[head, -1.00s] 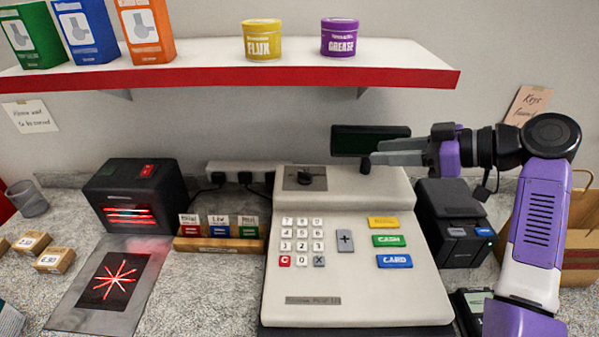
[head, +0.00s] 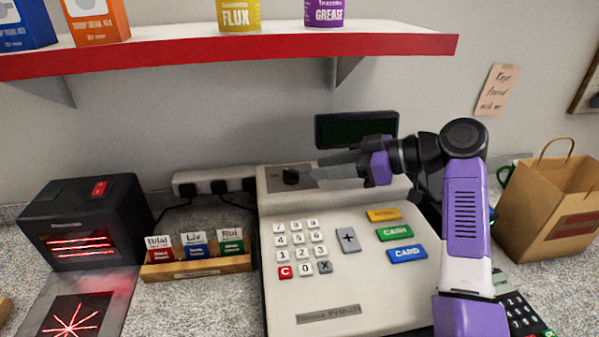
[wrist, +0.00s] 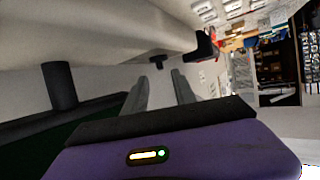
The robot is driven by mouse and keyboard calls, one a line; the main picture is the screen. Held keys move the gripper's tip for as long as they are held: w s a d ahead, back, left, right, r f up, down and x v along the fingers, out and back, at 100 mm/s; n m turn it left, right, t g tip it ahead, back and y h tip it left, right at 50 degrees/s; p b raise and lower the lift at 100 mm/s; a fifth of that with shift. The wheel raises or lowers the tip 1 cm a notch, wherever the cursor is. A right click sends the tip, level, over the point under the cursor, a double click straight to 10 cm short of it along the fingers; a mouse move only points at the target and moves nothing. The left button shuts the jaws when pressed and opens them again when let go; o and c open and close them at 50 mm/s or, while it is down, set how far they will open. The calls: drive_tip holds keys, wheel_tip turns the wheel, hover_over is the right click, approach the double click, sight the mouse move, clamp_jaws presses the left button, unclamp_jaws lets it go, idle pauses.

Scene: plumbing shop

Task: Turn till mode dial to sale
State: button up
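The mode dial is a black knob (head: 291,176) on a dark plate at the top left of the beige till (head: 350,290). Its pointer direction and the plate's markings are too small to read. My gripper (head: 316,168) reaches in from the right, its fingers pointing left, tips just right of the knob in the head view. In the wrist view my gripper (wrist: 159,84) has its two grey fingers apart with nothing between them. A small dark shape beyond the tips there may be the knob; I cannot tell.
A black customer display (head: 356,129) stands behind my fingers. The red-edged shelf (head: 230,53) runs above. A card holder (head: 196,267) and a scanner (head: 85,220) are left of the till; a paper bag (head: 555,205) is at the right.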

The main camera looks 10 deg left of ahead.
sight(297, 171)
drive_tip(key=p+x, duration=0.1)
drive_tip(key=x, duration=0.4)
drive_tip(key=shift+w+a+f, duration=0.1)
drive_tip(key=shift+a+f, duration=0.1)
drive_tip(key=shift+a, duration=0.15)
drive_tip(key=shift+c, duration=0.2)
clamp_jaws()
